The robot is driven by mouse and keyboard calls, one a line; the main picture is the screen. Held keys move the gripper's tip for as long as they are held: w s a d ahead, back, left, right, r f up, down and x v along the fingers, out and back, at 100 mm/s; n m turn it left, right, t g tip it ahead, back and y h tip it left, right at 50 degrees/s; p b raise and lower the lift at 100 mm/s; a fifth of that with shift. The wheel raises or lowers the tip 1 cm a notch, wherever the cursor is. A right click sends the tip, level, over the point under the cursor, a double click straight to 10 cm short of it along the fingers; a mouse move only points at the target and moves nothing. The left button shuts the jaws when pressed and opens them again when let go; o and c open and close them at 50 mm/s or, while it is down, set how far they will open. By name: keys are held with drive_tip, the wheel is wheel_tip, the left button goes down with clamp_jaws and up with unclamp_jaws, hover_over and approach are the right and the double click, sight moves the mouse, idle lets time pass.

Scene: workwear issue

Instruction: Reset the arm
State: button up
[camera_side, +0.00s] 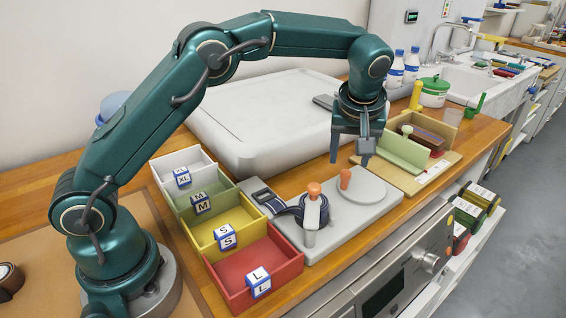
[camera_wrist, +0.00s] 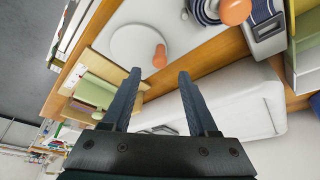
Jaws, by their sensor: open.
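My gripper (camera_side: 350,157) hangs fingers down at the end of my arm, in the air above the back right of the grey board with the round disc. In the wrist view its two fingers (camera_wrist: 158,72) are apart, with nothing between them. The arm is bent over in an arch from its base at the left of the side view.
White, green, yellow and red bins (camera_side: 299,272) stand in a row near my base. The grey board (camera_side: 332,233) bears a dark banded roll and two orange-topped pieces. A white slab (camera_side: 225,125) lies behind. A wooden tray (camera_side: 440,170) stands right.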

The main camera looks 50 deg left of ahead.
drive_tip(key=s+a+r+t+h, duration=0.1)
drive_tip(key=s+a+r+t, duration=0.15)
drive_tip(key=s+r, duration=0.85)
drive_tip(key=s+f+m+h, duration=0.1)
drive_tip(key=s+f+m, duration=0.2)
drive_tip(key=s, duration=0.4)
drive_tip(key=s+d+f+m+h, duration=0.1)
drive_tip(key=s+f+m, duration=0.2)
drive_tip(key=s+m, duration=0.2)
drive_tip(key=shift+s+f, duration=0.25)
drive_tip(key=shift+s, duration=0.85)
drive_tip(key=shift+m, duration=0.4)
